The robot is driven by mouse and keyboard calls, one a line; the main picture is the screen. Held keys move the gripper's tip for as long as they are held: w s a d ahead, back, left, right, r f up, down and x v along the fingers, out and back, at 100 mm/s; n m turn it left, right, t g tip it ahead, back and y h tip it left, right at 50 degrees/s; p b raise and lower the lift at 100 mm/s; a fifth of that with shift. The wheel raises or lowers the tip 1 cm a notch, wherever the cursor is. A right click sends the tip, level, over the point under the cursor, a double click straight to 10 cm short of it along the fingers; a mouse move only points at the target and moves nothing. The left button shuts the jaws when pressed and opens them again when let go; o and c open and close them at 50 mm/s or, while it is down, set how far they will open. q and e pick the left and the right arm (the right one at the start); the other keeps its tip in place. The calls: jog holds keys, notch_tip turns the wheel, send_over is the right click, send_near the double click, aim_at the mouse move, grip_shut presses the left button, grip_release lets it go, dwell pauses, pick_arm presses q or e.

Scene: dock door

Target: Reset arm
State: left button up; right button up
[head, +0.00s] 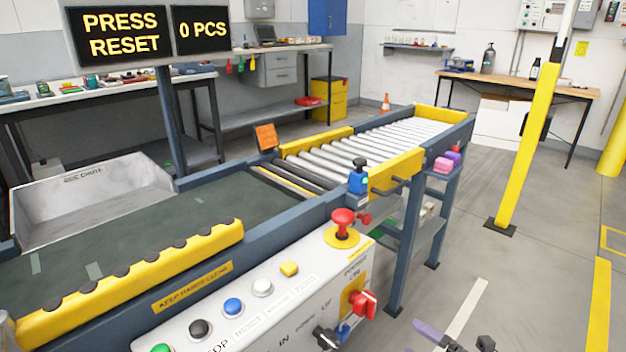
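The grey control panel (300,303) stands in front of the conveyor. Its row of buttons runs from a green one (160,349) at the picture's bottom edge through black (200,329), blue (233,306) and white (262,287) to yellow (289,269). A label reading RESET lies just below the blue button. A red mushroom button (343,222) on a yellow base stands at the panel's far end. The sign (122,33) reads PRESS RESET. What seems to be my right gripper (465,342) is cut off at the bottom edge, right of the panel, apart from it. My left gripper is not in view.
A red rotary switch (358,303) and a black knob (326,338) project from the panel. The roller conveyor (370,145) is empty. A counter sign (203,29) reads 0 PCS. A yellow post (527,150) stands right; the floor between it and the panel is open.

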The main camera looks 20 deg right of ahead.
jog(key=s+a+f+m+g+h+p, duration=0.1)
jog(key=s+f+m+g+h+p, duration=0.35)
jog(key=s+f+m, duration=0.35)
jog(key=s+a+f+m+g+h+p, duration=0.2)
jog(key=s+f+m+g+h+p, duration=0.25)
jog(key=s, duration=0.45)
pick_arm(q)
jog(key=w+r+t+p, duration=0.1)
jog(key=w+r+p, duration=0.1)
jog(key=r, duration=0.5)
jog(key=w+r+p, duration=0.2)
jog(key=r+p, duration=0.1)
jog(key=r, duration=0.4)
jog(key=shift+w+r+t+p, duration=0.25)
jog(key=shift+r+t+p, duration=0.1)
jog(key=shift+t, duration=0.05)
pick_arm(e)
jog(key=s+a+f+m+g+y, duration=0.1)
jog(key=s+a+m+g, duration=0.2)
jog(key=s, duration=0.8)
jog(key=s+a+f+m+g+y, duration=0.1)
jog(key=s+a+m+g, duration=0.2)
jog(key=s, duration=0.8)
jog(key=shift+a+g, duration=1.1)
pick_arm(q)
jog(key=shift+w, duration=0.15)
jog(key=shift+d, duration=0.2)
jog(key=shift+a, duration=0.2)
pick_arm(e)
jog(key=shift+c, duration=0.3)
